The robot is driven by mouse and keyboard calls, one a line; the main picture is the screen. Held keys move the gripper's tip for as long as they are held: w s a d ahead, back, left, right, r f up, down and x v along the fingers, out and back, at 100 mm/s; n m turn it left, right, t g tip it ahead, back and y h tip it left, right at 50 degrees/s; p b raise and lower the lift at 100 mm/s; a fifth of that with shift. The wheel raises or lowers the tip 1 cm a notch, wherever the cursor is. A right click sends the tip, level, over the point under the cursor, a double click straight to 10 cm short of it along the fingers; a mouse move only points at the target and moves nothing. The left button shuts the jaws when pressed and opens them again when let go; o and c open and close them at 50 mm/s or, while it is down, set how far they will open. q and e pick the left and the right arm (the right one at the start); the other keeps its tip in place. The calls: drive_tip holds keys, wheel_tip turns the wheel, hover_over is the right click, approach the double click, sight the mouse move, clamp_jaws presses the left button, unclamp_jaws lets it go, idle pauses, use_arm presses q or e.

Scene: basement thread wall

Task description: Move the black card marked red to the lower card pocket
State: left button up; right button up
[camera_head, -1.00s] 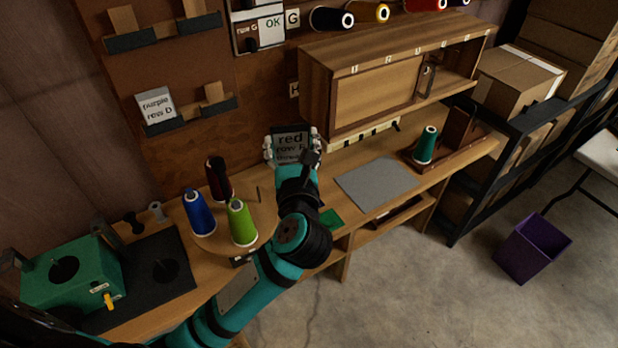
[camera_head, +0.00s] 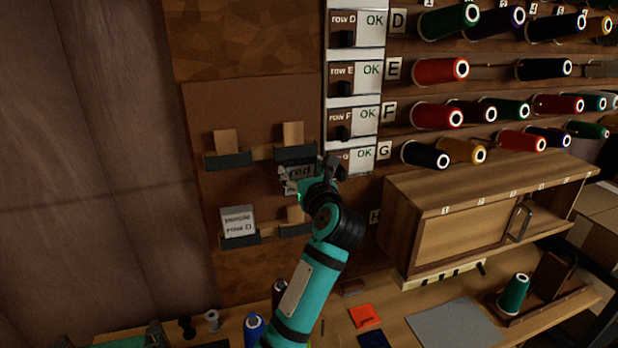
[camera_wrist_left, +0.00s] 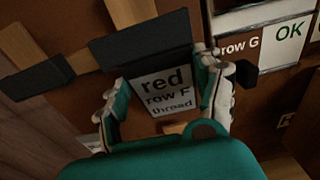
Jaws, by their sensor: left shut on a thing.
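My left gripper (camera_head: 310,182) is shut on the card marked red (camera_head: 301,172). In the left wrist view the card (camera_wrist_left: 163,92) reads "red row F thread" between the two fingertips (camera_wrist_left: 160,98). The text area is pale grey; its upper part looks dark, in shadow or black. The card is just below the upper right pocket (camera_head: 294,153), whose dark front (camera_wrist_left: 140,40) shows above it. The lower right pocket (camera_head: 296,231) is below my gripper and shows no card. The lower left pocket (camera_head: 240,239) holds a card marked purple (camera_head: 238,221). My right gripper is out of view.
The upper left pocket (camera_head: 229,160) shows no card. A column of row panels (camera_head: 354,115) stands close right of my gripper. A wooden cabinet (camera_head: 470,215) juts out farther right. Thread cones and flat coloured squares (camera_head: 365,315) are on the table below.

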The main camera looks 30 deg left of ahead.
use_arm(q)
drive_tip(key=shift+s+a+f+b, duration=0.1)
drive_tip(key=shift+a+f+b, duration=0.1)
drive_tip(key=shift+a+b, duration=0.15)
wheel_tip(320, 180, down, 8)
drive_tip(key=b, duration=0.5)
drive_tip(key=shift+a+b, duration=0.2)
drive_tip(key=shift+b, duration=0.1)
drive_tip(key=shift+s+d+f, duration=0.15)
drive_tip(key=shift+d, duration=0.3)
drive_tip(key=shift+s+d, duration=0.1)
drive_tip(key=shift+s, duration=0.05)
drive_tip(key=c, duration=0.5)
drive_tip(key=shift+s+d, duration=0.15)
drive_tip(key=shift+d, duration=0.1)
clamp_jaws()
drive_tip(key=shift+s+d+r, duration=0.2)
drive_tip(key=shift+s+d, duration=0.15)
drive_tip(key=shift+s, duration=0.1)
